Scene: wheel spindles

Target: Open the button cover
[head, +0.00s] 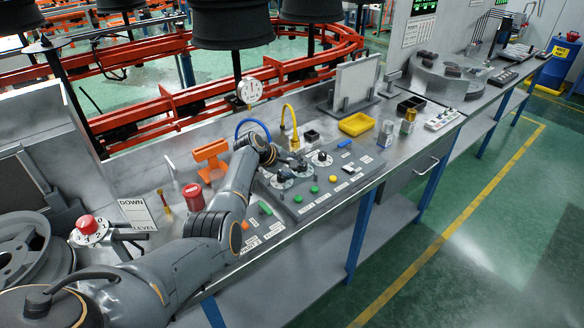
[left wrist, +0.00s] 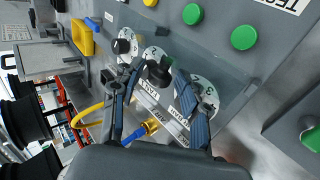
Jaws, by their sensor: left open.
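What looks like a clear, faintly blue button cover (left wrist: 228,76) lies over the row of dark rotary knobs on the grey control panel (left wrist: 270,60) in the left wrist view; its edges are hard to make out. In the head view the panel (head: 345,184) is at the middle of the bench, and the cover cannot be told apart there. My left gripper (head: 291,164) is over the knobs at the panel's back edge. In the left wrist view its open fingers (left wrist: 158,72) straddle the middle knob (left wrist: 160,71), with nothing gripped. Whether they touch the cover cannot be told.
Green buttons (left wrist: 193,14) sit in front of the knobs. Blue and yellow hoses (head: 290,122) rise behind the panel. A yellow tray (head: 356,124) stands to the right, an orange bracket (head: 209,155) and a red cylinder (head: 194,196) to the left. The aisle floor (head: 480,210) is clear.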

